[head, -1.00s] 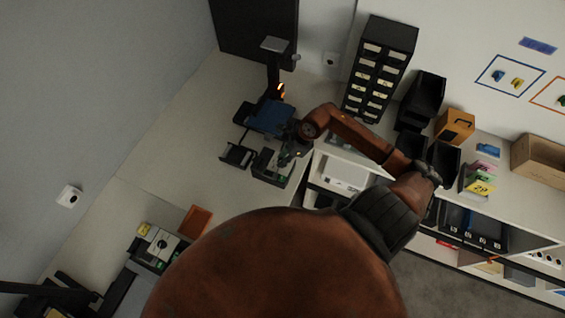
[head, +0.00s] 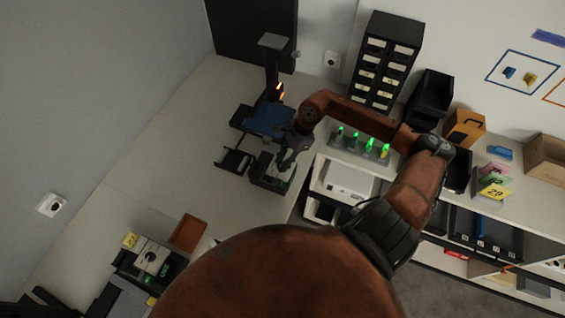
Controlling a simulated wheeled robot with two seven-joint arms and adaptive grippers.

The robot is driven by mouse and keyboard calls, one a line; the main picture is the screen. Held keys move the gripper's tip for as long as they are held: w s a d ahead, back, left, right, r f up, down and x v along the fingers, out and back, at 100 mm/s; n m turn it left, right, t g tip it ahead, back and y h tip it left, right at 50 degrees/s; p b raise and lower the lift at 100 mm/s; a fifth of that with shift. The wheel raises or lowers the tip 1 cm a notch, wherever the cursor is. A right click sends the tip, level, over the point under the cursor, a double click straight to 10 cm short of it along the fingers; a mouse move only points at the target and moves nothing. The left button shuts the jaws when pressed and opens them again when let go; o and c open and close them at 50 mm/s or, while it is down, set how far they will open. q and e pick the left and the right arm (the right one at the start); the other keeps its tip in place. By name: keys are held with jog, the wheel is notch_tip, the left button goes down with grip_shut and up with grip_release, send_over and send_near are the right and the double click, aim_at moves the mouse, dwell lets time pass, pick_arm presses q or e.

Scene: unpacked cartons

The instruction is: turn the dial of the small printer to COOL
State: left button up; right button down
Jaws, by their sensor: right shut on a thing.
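The dial itself and any COOL mark are hidden behind the fingers or too small to read. My left gripper is not in view.
A rack with several green lights (head: 352,147) is to the right under my arm. A drawer cabinet (head: 384,62) stands behind. An orange tray (head: 188,232) lies nearer; bench between is clear.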

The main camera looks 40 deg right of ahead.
jog(key=c, duration=1.7)
grip_release()
jog(key=v, duration=1.2)
